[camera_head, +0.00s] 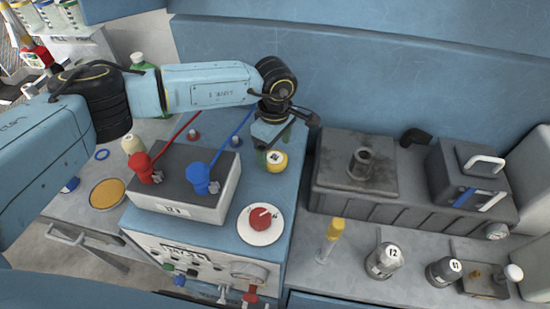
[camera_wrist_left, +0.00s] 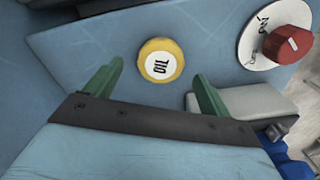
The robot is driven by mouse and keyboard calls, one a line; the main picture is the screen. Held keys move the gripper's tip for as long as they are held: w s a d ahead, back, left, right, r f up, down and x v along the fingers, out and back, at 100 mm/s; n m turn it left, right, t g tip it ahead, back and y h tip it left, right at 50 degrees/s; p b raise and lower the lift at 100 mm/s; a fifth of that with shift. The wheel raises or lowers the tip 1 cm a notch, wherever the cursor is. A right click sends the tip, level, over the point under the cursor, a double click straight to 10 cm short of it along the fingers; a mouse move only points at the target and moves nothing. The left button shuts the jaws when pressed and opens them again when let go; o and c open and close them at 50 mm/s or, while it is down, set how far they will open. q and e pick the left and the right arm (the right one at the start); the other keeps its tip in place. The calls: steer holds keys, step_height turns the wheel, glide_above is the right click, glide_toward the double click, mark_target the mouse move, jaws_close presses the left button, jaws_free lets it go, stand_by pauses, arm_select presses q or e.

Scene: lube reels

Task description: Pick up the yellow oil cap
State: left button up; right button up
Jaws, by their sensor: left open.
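The yellow oil cap (camera_head: 277,160) has a white top marked "OIL" and sits on the blue surface behind the red knob. In the left wrist view the oil cap (camera_wrist_left: 161,60) lies just beyond my fingertips, roughly centred between them. My left gripper (camera_head: 272,138) is above and beside the cap in the head view, partly covering it. In the left wrist view its two green fingers (camera_wrist_left: 160,80) are apart with nothing between them. My right gripper is not in view.
A red knob (camera_head: 261,219) on a white dial stands in front of the cap. A grey box (camera_head: 205,203) with red and blue clamps (camera_head: 201,180) is to the left. A dark grey battery-like block (camera_head: 350,200) is to the right.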

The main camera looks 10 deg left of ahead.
mark_target(275, 162)
arm_select(q)
step_height(275, 162, down, 3)
steer(key=shift+r, duration=0.15)
steer(key=c, duration=1.1)
steer(key=shift+r, duration=0.15)
steer(key=shift+c, duration=0.2)
